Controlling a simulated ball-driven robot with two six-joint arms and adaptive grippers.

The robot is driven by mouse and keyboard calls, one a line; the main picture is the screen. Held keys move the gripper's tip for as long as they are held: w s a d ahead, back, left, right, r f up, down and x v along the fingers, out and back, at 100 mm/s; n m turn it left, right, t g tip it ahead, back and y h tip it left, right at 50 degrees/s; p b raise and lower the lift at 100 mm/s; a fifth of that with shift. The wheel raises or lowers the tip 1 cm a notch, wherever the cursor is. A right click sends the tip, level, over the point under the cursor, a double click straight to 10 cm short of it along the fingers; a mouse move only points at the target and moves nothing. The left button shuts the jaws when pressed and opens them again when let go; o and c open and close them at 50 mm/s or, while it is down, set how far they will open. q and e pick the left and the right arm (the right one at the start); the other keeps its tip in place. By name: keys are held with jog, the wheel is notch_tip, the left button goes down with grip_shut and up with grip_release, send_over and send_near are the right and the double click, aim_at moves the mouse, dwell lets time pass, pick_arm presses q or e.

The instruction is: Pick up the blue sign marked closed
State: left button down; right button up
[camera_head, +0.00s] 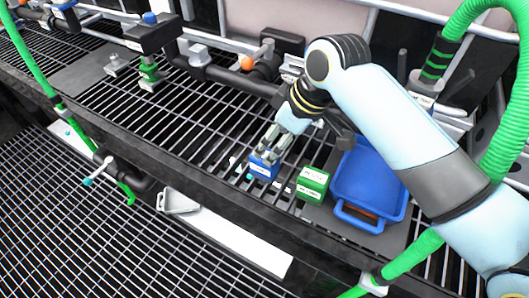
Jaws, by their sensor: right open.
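A small blue block-like sign (263,169) with a white label stands on the dark grating near its front edge; the label is too small to read. My right gripper (270,148) is open, with its fingertips at the top and back of the blue sign and hiding part of it. I cannot tell whether the fingers touch it. A green sign (312,184) with a white label stands just to its right. My left gripper is not in view.
A blue bin (372,172) stands right of the green sign, below my right arm. Pipes with valves (200,62) run behind the grating. A green hose (40,75) hangs at the left, another (505,110) at the right. The grating left of the blue sign is mostly clear.

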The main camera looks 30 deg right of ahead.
aim_at(265, 153)
jog(key=x, duration=0.4)
jog(key=shift+a+f+b, duration=0.1)
jog(key=shift+b, duration=0.2)
jog(key=x, duration=0.6)
jog(key=shift+a+f+b, duration=0.1)
jog(key=shift+f+b, duration=0.05)
jog(key=shift+b, duration=0.15)
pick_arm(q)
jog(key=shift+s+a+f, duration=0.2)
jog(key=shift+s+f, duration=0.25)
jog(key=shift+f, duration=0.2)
pick_arm(e)
jog(key=shift+s, duration=0.1)
jog(key=c, duration=0.4)
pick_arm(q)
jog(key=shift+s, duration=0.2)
pick_arm(e)
jog(key=c, duration=0.9)
